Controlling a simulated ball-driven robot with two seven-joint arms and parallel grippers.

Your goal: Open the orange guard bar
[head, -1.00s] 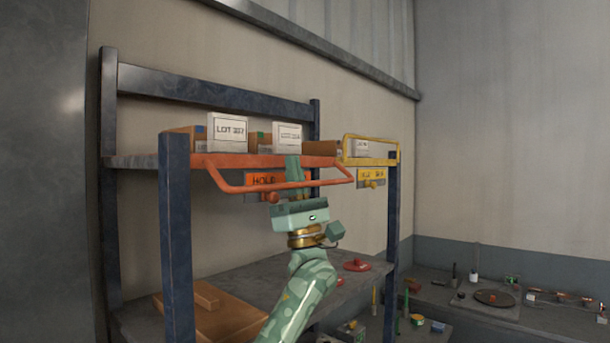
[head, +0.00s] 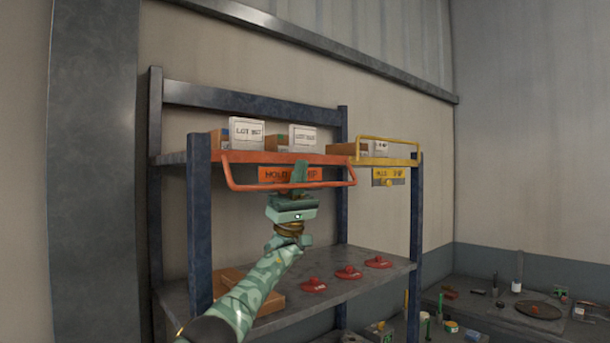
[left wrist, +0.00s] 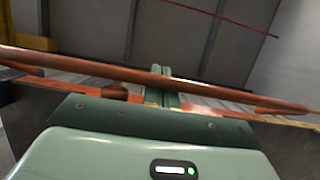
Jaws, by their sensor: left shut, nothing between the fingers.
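The orange guard bar (head: 262,187) is a U-shaped rail on the front edge of the upper shelf. In the left wrist view the orange rail (left wrist: 85,66) runs across the whole picture, close to my fingers. My left gripper (head: 300,174) is shut and empty, fingers pointing up, at the right half of the rail. The fingers overlap the rail in the picture; I cannot tell if they touch it. My right gripper is not in view.
Lot boxes (head: 246,133) stand on the upper shelf behind the bar. A yellow guard bar (head: 388,139) stands upright to the right. Blue posts (head: 199,230) frame the rack. Red knobbed discs (head: 348,273) and brown boards lie on the lower shelf. A cluttered bench is at right.

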